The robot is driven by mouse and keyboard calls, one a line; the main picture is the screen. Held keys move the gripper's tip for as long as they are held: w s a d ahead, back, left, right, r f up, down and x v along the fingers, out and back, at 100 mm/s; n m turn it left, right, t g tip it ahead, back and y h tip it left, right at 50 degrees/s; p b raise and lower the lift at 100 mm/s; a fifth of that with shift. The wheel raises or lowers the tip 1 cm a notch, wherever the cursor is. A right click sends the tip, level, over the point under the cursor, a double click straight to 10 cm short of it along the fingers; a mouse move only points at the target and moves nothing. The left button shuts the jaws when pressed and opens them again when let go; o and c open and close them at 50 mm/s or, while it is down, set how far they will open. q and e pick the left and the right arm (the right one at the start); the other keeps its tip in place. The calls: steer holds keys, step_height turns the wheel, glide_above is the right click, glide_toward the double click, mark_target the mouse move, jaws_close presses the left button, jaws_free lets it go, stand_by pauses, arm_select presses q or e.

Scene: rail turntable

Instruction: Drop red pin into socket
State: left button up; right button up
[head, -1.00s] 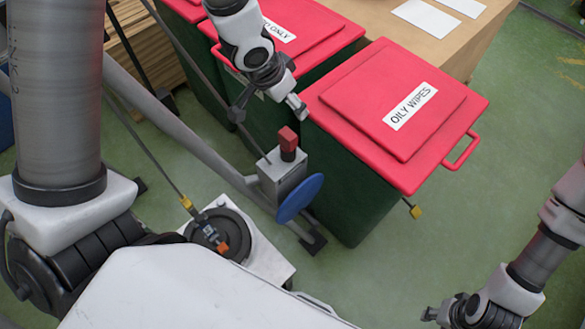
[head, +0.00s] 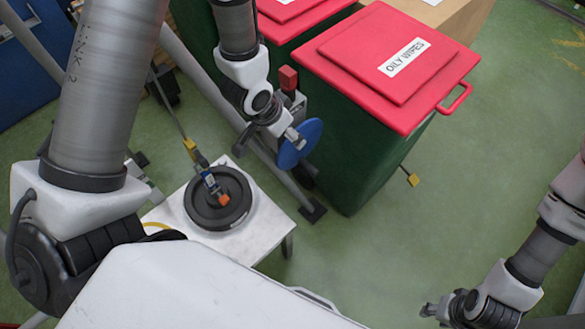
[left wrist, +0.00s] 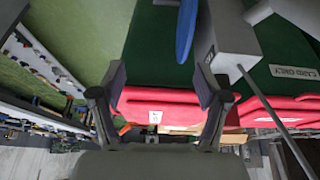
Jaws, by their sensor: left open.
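A red block (head: 288,78) sits on top of a grey box behind my left arm; I cannot tell whether it is the red pin. A dark round turntable (head: 240,214) lies on a white stand, with an orange-tipped piece (head: 223,199) over it. No socket can be made out for certain. My left gripper (head: 268,140) is in front of the grey box and beside a blue disc. In the left wrist view my left gripper (left wrist: 160,78) is open, with nothing between its fingers. My right gripper (head: 430,311) is at lower right, far from these; its fingers are unclear.
The blue disc (head: 300,143) also shows in the left wrist view (left wrist: 185,28). A red-lidded green bin (head: 395,65) marked OILY WIPES stands beside it. A grey rail (head: 190,75) slants past the white stand (head: 180,209).

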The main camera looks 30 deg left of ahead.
arm_select(q)
step_height(320, 180, down, 23)
steer(key=d+n+y+b, duration=0.1)
steer(key=d+n+b, duration=0.1)
steer(key=b, duration=0.7)
steer(key=shift+s+f+n, duration=0.2)
steer(key=shift+s+n, duration=0.1)
steer(key=s+a+f+g, duration=0.1)
steer(key=s+a+g, duration=0.1)
steer(key=s, duration=0.7)
steer(key=s+a+f+n+g, duration=0.1)
steer(key=s+a+f+g, duration=0.1)
steer(key=s, duration=0.7)
steer(key=shift+s+a+f+y+b, duration=0.15)
steer(key=shift+s+a+y+b, duration=0.2)
steer(key=shift+a+y+b, duration=0.1)
steer(key=shift+w, duration=0.1)
